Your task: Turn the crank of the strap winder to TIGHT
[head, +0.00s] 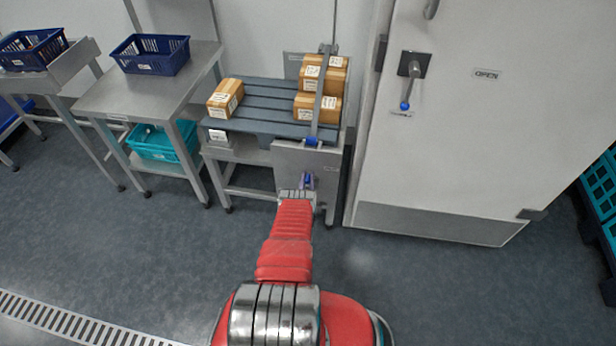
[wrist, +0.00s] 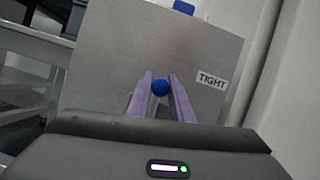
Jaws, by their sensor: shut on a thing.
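The strap winder (head: 311,165) is a grey metal plate at the front of the slatted stand. It also fills much of the wrist view (wrist: 120,55), where a TIGHT label (wrist: 213,80) is to the right of the crank. The crank's blue round knob (wrist: 160,87) shows between my fingers; the rest of the crank is mostly hidden. My gripper (wrist: 160,92) is shut on the crank knob, with its purple fingers on both sides. In the head view my gripper (head: 307,182) is at the plate's lower middle.
Cardboard boxes (head: 225,97) lie on the slatted stand (head: 262,99), with a strap (head: 321,85) running over its right side. A large white door (head: 470,120) with a lever handle (head: 410,75) stands close on the right. A steel table (head: 165,92) is on the left. The floor in front is clear.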

